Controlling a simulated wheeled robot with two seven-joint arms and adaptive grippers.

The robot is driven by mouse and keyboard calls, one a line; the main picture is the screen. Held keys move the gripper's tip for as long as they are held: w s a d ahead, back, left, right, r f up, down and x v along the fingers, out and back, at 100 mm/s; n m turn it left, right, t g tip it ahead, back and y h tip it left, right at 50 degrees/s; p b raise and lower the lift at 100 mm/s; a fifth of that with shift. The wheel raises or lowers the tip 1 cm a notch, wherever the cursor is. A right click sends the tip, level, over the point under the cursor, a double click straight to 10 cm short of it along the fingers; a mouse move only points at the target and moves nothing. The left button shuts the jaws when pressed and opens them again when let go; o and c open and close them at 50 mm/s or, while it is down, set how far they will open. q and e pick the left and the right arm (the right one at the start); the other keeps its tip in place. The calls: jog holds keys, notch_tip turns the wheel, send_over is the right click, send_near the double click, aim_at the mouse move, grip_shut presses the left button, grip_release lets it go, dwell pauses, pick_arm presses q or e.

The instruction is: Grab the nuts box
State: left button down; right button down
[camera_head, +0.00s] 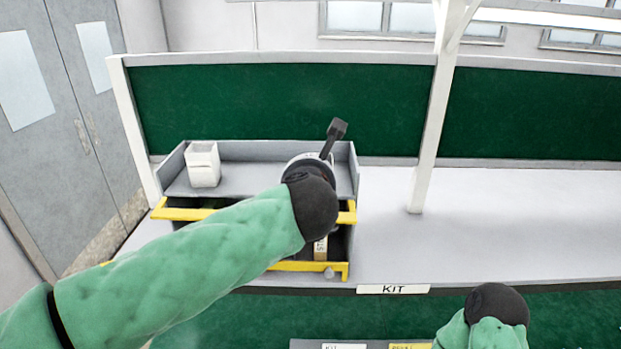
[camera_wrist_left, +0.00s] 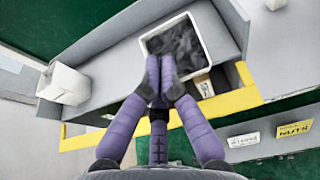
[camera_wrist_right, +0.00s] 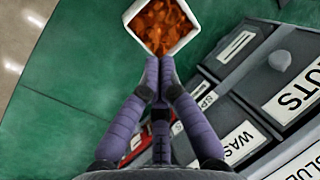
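My left gripper (camera_wrist_left: 160,62) is shut over the near side of a white open box (camera_wrist_left: 205,40) with dark contents on the grey rack. In the head view its fingers are hidden behind my wrist. My right gripper (camera_wrist_right: 159,62) is shut, its fingertips at the near corner of a white open box (camera_wrist_right: 187,38) with orange-brown pieces. I cannot tell whether either gripper pinches a box wall. Neither white box has a readable name.
A white container (camera_head: 203,165) stands on the left of the grey rack with yellow rails (camera_head: 180,214). It also shows in the left wrist view (camera_wrist_left: 64,84). The white bench (camera_head: 480,220) to the right is clear. Grey labelled bins (camera_wrist_right: 240,45) lie right of my right gripper.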

pick_arm(q)
jog(key=shift+s+d+f, duration=0.1)
jog(key=shift+s+f, duration=0.1)
jog(key=shift+f, duration=0.5)
jog(key=shift+s, duration=0.3)
pick_arm(e)
jog(key=shift+f, duration=0.3)
